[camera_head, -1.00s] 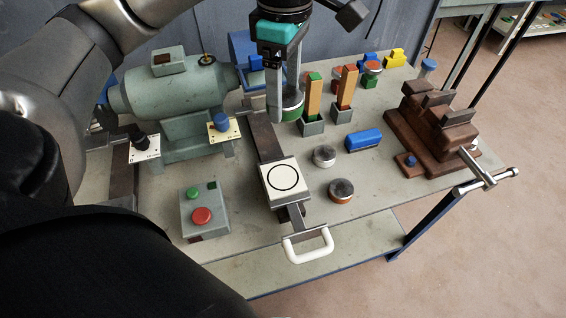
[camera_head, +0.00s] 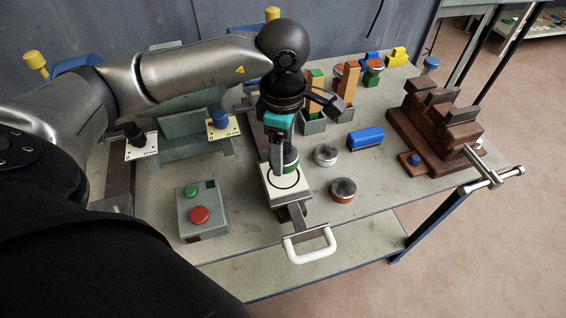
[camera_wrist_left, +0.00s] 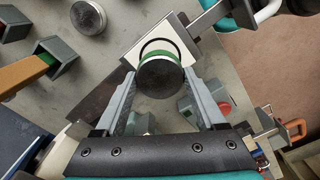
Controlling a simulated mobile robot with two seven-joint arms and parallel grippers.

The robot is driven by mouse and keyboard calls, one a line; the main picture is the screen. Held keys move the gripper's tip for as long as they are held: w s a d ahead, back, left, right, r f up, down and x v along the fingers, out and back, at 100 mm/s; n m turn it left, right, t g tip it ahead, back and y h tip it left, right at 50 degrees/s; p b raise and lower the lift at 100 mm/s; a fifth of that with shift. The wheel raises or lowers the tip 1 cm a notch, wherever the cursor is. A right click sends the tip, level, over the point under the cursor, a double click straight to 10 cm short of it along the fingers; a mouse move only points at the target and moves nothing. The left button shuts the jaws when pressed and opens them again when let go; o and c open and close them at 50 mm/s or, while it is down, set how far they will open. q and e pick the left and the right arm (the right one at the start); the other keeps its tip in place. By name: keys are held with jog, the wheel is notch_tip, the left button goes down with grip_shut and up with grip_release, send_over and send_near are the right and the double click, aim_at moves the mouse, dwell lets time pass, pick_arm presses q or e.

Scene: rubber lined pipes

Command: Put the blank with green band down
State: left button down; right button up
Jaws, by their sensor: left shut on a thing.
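The blank with green band (camera_wrist_left: 158,78) is a short round piece with a dark top and a green side; it also shows in the head view (camera_head: 292,160). My left gripper (camera_head: 284,165) is shut on it, one finger on each side, as the left wrist view shows. It holds the blank upright over the white square plate (camera_head: 297,193) with a black ring. The ring is partly covered by the blank and shows past its edge in the wrist view. I cannot tell whether the blank touches the plate. My right gripper is not in view.
Two more round blanks, one grey (camera_head: 325,155) and one with an orange band (camera_head: 342,190), stand just right of the plate. A button box (camera_head: 202,212) stands left; a white handle (camera_head: 309,246) juts out in front.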

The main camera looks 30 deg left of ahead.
pick_arm(q)
notch_tip(320, 180, down, 4)
jog(key=shift+f, duration=0.15)
jog(key=shift+b, duration=0.3)
jog(key=shift+c, duration=2.2)
grip_release()
jog(key=shift+f, duration=0.2)
jog(key=o, duration=0.4)
jog(key=shift+o, duration=0.2)
jog(key=shift+r, duration=0.1)
jog(key=shift+r, duration=0.15)
notch_tip(320, 180, up, 12)
jog(key=shift+p, duration=0.7)
